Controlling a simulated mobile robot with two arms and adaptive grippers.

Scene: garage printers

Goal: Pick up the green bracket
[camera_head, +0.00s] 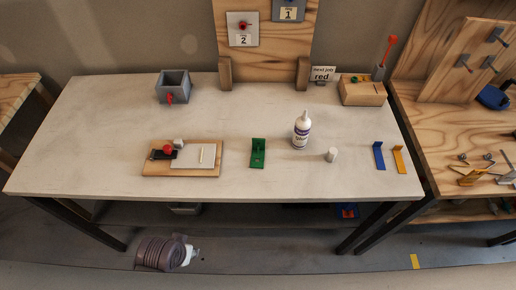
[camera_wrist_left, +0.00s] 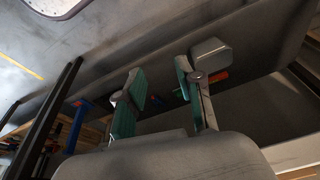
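The green bracket (camera_head: 258,153) stands near the middle of the white table (camera_head: 100,130), toward the front edge. It has a flat upright plate and a short foot. No gripper is near it in the head view. My left gripper (camera_wrist_left: 157,90) shows only in the left wrist view, with its two green-padded fingers spread apart and nothing between them. The bracket is not recognisable in the left wrist view. My right gripper is in neither view.
A glue bottle (camera_head: 302,131) stands right of the bracket, with a white cylinder (camera_head: 331,155), a blue bracket (camera_head: 379,156) and a yellow bracket (camera_head: 399,159) farther right. A wooden board (camera_head: 212,172) with small parts lies left. A grey bin (camera_head: 173,86) stands behind.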

